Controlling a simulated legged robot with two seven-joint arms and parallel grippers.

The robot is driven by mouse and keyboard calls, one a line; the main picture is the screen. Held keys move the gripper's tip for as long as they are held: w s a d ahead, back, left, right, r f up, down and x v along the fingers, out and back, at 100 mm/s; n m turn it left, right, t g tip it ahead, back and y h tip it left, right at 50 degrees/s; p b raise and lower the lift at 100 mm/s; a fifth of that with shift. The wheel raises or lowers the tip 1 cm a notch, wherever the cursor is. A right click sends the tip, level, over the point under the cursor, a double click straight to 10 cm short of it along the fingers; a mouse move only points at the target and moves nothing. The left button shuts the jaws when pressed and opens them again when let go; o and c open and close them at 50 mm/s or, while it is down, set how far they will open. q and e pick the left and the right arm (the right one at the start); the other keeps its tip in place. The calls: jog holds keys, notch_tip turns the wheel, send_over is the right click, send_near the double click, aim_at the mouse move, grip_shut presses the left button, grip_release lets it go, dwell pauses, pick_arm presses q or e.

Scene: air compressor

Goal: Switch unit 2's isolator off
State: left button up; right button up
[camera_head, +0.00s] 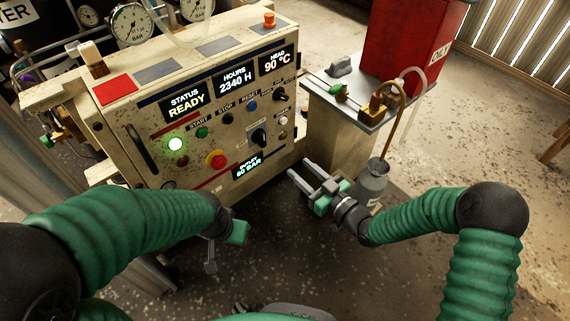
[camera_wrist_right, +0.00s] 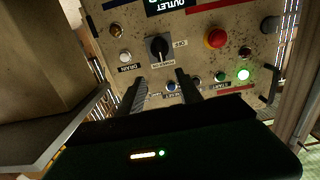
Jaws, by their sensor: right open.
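A cream control panel (camera_head: 215,128) stands ahead, with a black rotary knob (camera_head: 258,137) at its lower right. The knob also shows in the right wrist view (camera_wrist_right: 158,48), upside down, with small lettering around it that includes what looks like OFF. I cannot read a unit number on this panel. My right gripper (camera_head: 286,168) is open and empty, in front of and below the panel's lower right corner. In the wrist view its two fingers (camera_wrist_right: 160,82) point towards the knob, apart from it. My left gripper (camera_head: 222,250) hangs below the panel, its fingers mostly hidden.
A red emergency button (camera_head: 216,159), a lit green lamp (camera_head: 176,144) and several small buttons share the panel. Displays read READY, 2340 H and 90 °C. Right of it, a stand (camera_head: 350,100) holds brass fittings and a red box (camera_head: 408,45). A grey can (camera_head: 371,182) stands beside my right gripper.

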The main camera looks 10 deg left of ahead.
aim_at(264, 136)
jog(key=b+x, duration=0.7)
jog(key=x, duration=0.9)
jog(key=shift+a+r, duration=0.15)
jog(key=shift+w+a+r, duration=0.15)
jog(key=shift+w+a, duration=0.05)
jog(key=shift+a, duration=0.05)
grip_shut()
